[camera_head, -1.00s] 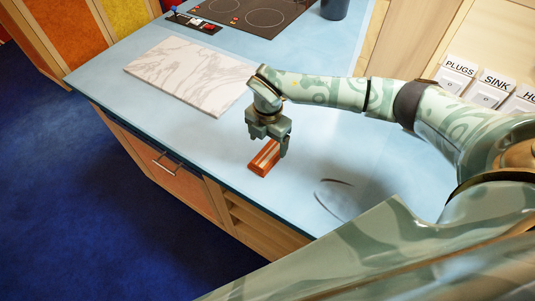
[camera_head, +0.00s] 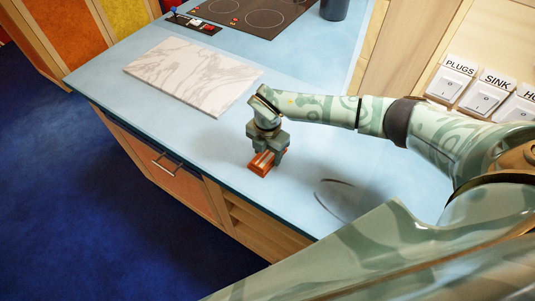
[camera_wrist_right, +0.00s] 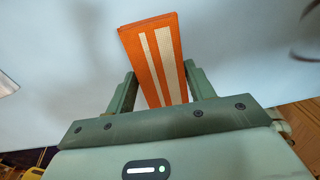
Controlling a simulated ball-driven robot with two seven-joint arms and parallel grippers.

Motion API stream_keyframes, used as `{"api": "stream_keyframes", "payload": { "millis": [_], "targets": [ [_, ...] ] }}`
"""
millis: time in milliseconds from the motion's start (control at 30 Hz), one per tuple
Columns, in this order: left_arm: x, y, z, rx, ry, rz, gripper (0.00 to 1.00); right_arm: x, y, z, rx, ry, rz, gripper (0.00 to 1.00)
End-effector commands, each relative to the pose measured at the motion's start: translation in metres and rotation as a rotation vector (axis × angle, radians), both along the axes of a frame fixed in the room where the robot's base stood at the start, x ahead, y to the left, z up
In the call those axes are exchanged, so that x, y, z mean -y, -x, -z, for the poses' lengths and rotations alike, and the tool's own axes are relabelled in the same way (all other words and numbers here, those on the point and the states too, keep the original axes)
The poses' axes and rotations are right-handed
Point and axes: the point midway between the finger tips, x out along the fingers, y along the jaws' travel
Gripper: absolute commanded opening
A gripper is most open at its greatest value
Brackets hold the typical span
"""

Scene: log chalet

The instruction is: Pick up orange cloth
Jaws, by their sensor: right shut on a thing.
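The orange cloth (camera_head: 260,167) is a folded strip with pale stripes. It lies on the blue countertop (camera_head: 215,150) near the front edge. My right gripper (camera_head: 267,154) is down over it, with its fingers on either side. In the right wrist view the cloth (camera_wrist_right: 156,60) extends out between the two fingers of the right gripper (camera_wrist_right: 160,88), which is shut on it. Part of the cloth is hidden by the gripper. My left gripper is not in view.
A white marble board (camera_head: 192,75) lies on the counter to the left. A black cooktop (camera_head: 255,12) and a dark cup (camera_head: 334,9) are at the back. Labelled switches (camera_head: 483,97) are on the wall at right. The counter around the cloth is clear.

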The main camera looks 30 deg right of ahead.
Motion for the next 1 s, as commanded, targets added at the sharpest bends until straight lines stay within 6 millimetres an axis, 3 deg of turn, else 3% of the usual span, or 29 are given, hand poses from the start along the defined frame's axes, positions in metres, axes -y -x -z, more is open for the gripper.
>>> {"api": "stream_keyframes", "payload": {
  "millis": [267,433,700,1000],
  "targets": [
    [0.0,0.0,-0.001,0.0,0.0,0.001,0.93,0.0,-0.001,-0.008,0.002,0.0,-0.001,0.33],
    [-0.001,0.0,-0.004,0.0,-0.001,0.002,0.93,0.0,-0.001,-0.033,0.004,0.0,-0.001,0.33],
    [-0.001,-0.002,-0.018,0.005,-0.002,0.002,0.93,-0.005,0.048,-0.092,0.004,0.0,-0.004,0.33],
    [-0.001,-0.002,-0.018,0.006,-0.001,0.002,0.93,-0.012,0.114,-0.119,0.0,-0.001,-0.003,0.33]
  ]
}}
